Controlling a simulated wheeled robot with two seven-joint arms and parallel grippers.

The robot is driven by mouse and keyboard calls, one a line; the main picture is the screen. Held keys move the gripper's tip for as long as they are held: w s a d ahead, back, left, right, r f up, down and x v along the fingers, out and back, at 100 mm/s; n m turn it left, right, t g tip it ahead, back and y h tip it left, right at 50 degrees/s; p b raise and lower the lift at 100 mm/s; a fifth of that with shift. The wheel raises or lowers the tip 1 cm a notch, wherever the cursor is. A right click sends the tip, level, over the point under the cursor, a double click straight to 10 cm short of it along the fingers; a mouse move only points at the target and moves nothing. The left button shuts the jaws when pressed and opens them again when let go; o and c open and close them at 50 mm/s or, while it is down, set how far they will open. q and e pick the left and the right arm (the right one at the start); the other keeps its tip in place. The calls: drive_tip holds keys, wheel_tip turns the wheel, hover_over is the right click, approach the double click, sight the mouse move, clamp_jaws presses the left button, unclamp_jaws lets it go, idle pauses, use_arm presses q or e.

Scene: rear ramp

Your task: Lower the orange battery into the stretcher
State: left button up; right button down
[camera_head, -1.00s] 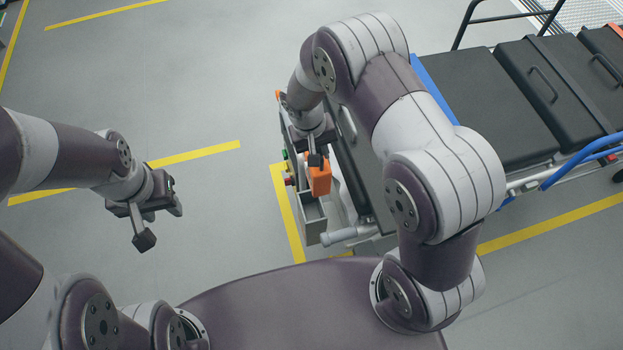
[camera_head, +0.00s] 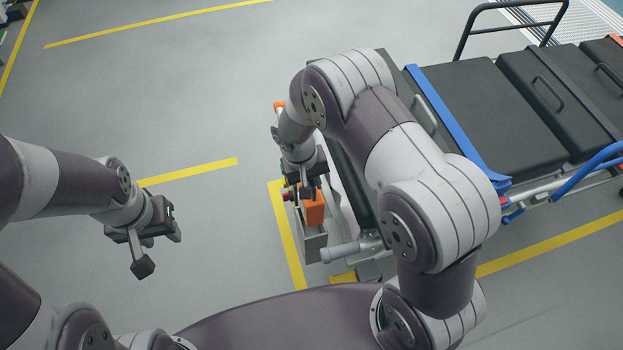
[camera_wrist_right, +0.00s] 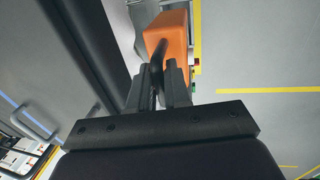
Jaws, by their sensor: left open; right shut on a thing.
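The orange battery (camera_head: 314,210) is at the near left end of the stretcher (camera_head: 485,105), in or just above a narrow grey tray (camera_head: 314,243). The head view does not show clearly how deep it sits. My right gripper (camera_head: 306,191) is above the battery and shut on its dark handle. In the right wrist view the gripper fingers (camera_wrist_right: 162,82) close around that handle, with the orange battery (camera_wrist_right: 168,32) beyond them. My left gripper (camera_head: 147,252) is open and empty over the floor at the left, well apart from the stretcher.
A grey handle bar (camera_head: 340,252) sticks out beside the tray. A blue rail (camera_head: 590,160) runs along the stretcher's right side. Yellow lines (camera_head: 285,230) mark the floor. The floor between my left gripper and the stretcher is clear.

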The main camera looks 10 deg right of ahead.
drive_tip(key=shift+f+b, duration=1.25)
drive_tip(key=shift+f, duration=0.7)
drive_tip(key=shift+f+b, duration=3.65)
drive_tip(key=shift+f, duration=1.35)
drive_tip(key=c, duration=1)
unclamp_jaws()
drive_tip(key=shift+s, duration=0.1)
drive_tip(key=r, duration=0.4)
drive_tip(key=a+r+p, duration=0.1)
drive_tip(key=r, duration=0.3)
drive_tip(key=a+r+p, duration=0.1)
drive_tip(key=r, duration=0.3)
drive_tip(key=shift+a+r, duration=0.2)
drive_tip(key=shift+r, duration=0.05)
